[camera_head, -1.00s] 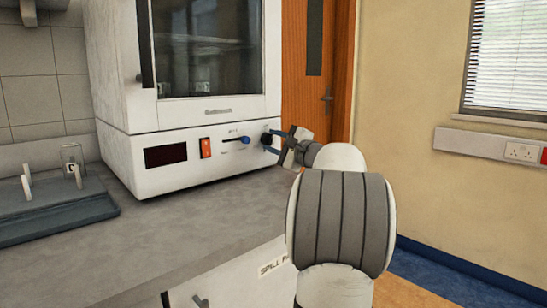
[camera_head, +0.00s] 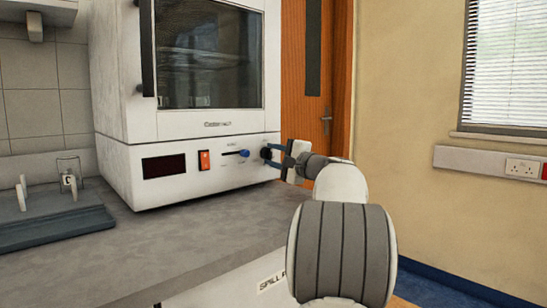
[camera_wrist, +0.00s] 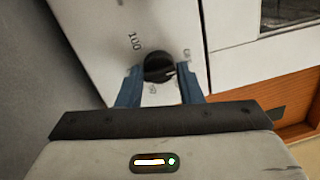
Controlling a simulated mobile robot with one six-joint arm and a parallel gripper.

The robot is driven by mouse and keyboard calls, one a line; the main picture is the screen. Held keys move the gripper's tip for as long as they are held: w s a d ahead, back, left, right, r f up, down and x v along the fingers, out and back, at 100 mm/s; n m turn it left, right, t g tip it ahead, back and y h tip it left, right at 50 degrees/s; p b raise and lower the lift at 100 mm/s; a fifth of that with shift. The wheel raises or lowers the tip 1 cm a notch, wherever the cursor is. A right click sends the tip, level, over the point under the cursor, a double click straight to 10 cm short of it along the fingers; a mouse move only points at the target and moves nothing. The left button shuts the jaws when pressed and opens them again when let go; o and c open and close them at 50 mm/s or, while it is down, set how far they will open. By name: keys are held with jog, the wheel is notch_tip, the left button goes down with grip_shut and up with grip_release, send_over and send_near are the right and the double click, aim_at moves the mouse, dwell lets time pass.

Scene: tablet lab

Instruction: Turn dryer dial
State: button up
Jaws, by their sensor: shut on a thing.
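The dryer (camera_head: 205,100) is a white cabinet with a dark glass door, standing on the grey counter. Its dial is a round black knob (camera_wrist: 160,68) at the right end of the lower front panel, with printed numbers around it. A pale pointer mark on the knob points to the right in the wrist view. My gripper (camera_head: 272,154) reaches the dial from the right. In the wrist view its two blue fingers (camera_wrist: 158,84) stand on either side of the knob, shut on it. The fingers partly hide the knob in the head view.
A blue-grey tray (camera_head: 60,229) with a glass beaker (camera_head: 69,170) is on the left of the counter (camera_head: 190,235).

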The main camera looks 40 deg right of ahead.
jog(key=o, duration=0.9)
jog(key=shift+f, duration=0.1)
jog(key=shift+o, duration=0.2)
jog(key=shift+s+d+f+p, duration=0.15)
jog(key=shift+s+p, duration=0.1)
jog(key=shift+s, duration=1)
jog(key=shift+s+d+f+p, duration=0.15)
jog(key=shift+s+p, duration=0.15)
jog(key=shift+s, duration=1)
jog(key=shift+s+d+f+p, duration=0.15)
jog(key=shift+s+p, duration=0.1)
jog(key=shift+s, duration=1)
jog(key=shift+r, duration=0.1)
